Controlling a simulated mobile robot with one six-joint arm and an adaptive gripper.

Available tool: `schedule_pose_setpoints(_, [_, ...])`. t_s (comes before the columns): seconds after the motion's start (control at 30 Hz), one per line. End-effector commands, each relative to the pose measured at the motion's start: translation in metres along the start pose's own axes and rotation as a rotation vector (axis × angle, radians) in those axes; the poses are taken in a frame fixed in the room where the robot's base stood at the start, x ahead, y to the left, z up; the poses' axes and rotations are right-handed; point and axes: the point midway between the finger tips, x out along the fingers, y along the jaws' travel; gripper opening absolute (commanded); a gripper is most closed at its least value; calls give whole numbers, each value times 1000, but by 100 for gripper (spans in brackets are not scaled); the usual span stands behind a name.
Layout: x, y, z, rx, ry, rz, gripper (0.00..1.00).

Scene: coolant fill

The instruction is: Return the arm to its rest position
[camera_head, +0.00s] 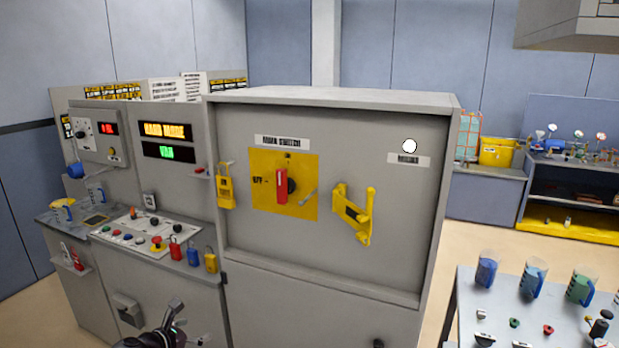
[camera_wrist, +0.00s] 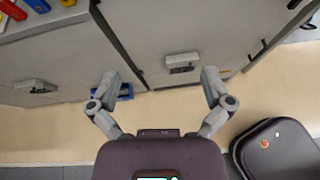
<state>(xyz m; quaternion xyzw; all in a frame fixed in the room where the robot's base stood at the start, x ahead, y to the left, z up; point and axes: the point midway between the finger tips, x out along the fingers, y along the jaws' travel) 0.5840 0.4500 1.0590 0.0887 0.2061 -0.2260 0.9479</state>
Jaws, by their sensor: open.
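My gripper (camera_wrist: 160,92) shows in the wrist view with its two grey fingers spread wide apart. It is open, with nothing between the fingers. Beyond it are the lower front of the grey cabinet (camera_wrist: 140,40) and the beige floor (camera_wrist: 70,118). In the head view, a dark part of my arm (camera_head: 165,338) shows at the bottom edge, in front of the cabinet's lower left. The rest of the arm is out of the picture.
The grey machine cabinet (camera_head: 350,110) has a red switch handle (camera_head: 281,186) on a yellow plate and a yellow latch handle (camera_head: 355,214). A control panel (camera_head: 135,232) with buttons and padlocks stands left. A table (camera_head: 465,300) with several jugs is at right. Floor between is clear.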

Motion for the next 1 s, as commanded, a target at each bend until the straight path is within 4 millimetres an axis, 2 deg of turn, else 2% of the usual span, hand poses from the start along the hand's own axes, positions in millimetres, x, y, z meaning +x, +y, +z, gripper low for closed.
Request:
schedule_pose_setpoints(0.27, [33,-32,5,145,65,-73,100])
schedule_pose_setpoints(0.37, [50,-50,7,227,97,-115,100])
schedule_pose_setpoints(0.7, [114,-133,13,623,222,-325,100])
schedule_pose_setpoints(1.0, [153,-207,14,986,295,-535,100])
